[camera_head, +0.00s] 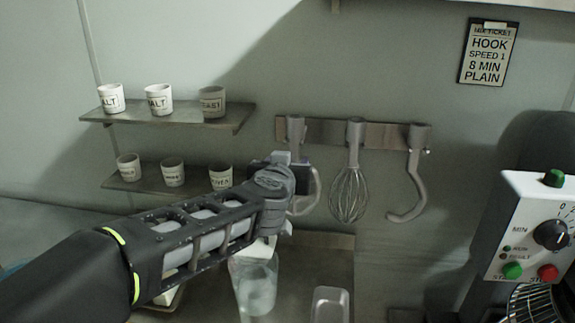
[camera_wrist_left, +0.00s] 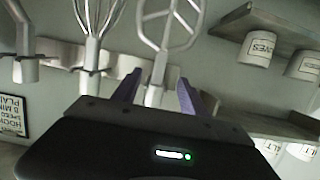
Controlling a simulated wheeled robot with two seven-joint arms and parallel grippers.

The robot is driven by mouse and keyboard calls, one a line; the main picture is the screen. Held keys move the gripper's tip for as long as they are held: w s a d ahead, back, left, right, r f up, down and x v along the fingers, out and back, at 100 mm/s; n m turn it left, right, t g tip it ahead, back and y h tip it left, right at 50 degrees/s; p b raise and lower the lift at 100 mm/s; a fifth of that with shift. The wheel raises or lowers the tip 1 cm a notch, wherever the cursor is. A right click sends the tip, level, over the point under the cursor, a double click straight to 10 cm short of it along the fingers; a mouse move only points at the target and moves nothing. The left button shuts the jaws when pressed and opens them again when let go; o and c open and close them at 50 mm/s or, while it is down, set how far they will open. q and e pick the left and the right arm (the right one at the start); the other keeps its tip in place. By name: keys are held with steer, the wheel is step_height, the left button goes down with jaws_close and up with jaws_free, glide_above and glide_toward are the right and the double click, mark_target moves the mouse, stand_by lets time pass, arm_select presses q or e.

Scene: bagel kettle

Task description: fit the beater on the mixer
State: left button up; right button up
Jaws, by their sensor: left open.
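The flat beater (camera_head: 296,129) hangs at the left end of the wall rack (camera_head: 326,129). My left gripper (camera_head: 288,170) is in front of it and hides much of its middle; part of its loop shows to the right of the gripper. In the left wrist view, which is upside down, the shank of the beater (camera_wrist_left: 155,93) appears between the open fingers of my left gripper (camera_wrist_left: 157,90). I cannot tell whether they touch it. The mixer (camera_head: 522,225) is at the right edge, partly cut off. My right gripper is not in view.
A whisk (camera_head: 348,194) and a dough hook (camera_head: 413,175) hang to the right of the beater. A ticket (camera_head: 489,52) reads hook, speed 1, 8 min, plain. Shelves (camera_head: 170,116) with labelled cups are at left. A clear container (camera_head: 257,285) stands below my gripper.

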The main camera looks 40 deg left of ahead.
mark_target(294, 154)
arm_select(q)
steer(key=b+x, duration=0.1)
steer(key=x, duration=0.1)
steer(key=b+x, duration=0.1)
steer(key=x, duration=0.2)
steer(key=shift+s+f+b, duration=0.1)
steer(key=shift+f+b, duration=0.1)
steer(key=shift+b, duration=0.1)
steer(key=x, duration=0.4)
steer(key=shift+r, duration=0.15)
steer(key=shift+w+a, duration=0.3)
steer(key=shift+w, duration=0.3)
steer(key=shift+c, duration=0.2)
jaws_close()
stand_by(0.4)
